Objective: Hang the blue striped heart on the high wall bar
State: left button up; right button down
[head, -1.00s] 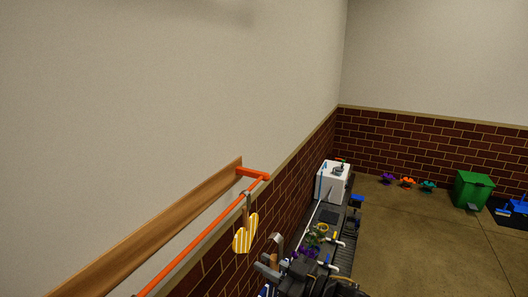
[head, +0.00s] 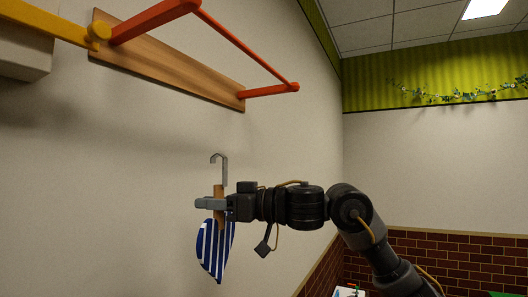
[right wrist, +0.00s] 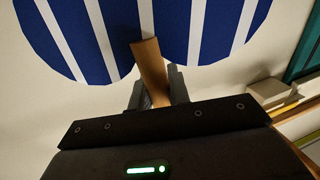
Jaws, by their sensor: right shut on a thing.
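The blue striped heart (head: 215,247) has white stripes, a wooden stem (head: 219,193) and a grey metal hook (head: 219,160) on top. My right gripper (head: 211,203) is shut on the stem, with the hook pointing up and the heart below the jaws. The right wrist view shows the striped heart (right wrist: 215,25) and its stem (right wrist: 150,72) between the dark fingers. The orange wall bar (head: 245,47) is above the hook, on a wooden backboard (head: 185,65). The hook is clearly apart from it in the picture. My left gripper is not in view.
A yellow bar (head: 45,23) runs in at the upper left, ending near the orange bracket. The cream wall (head: 110,190) behind the heart is bare. A leafy garland (head: 460,92) hangs on the far wall. Free air lies between hook and bar.

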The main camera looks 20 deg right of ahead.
jog(key=s+d+r+m+t+h+p, duration=0.1)
jog(key=s+d+r, duration=0.1)
jog(key=s+r, duration=0.5)
jog(key=s+d+r+m+t+h, duration=0.1)
jog(key=s+d+r, duration=0.1)
jog(key=r, duration=0.9)
jog(key=s+d+r+m+t+h+p, duration=0.1)
jog(key=s+d+r, duration=0.1)
jog(key=s+r, duration=0.5)
jog(key=w+d+f+x, duration=0.1)
jog(key=x, duration=0.9)
jog(key=shift+w+f+p, duration=0.3)
jog(key=c, duration=1.2)
grip_release()
jog(key=shift+c, duration=0.2)
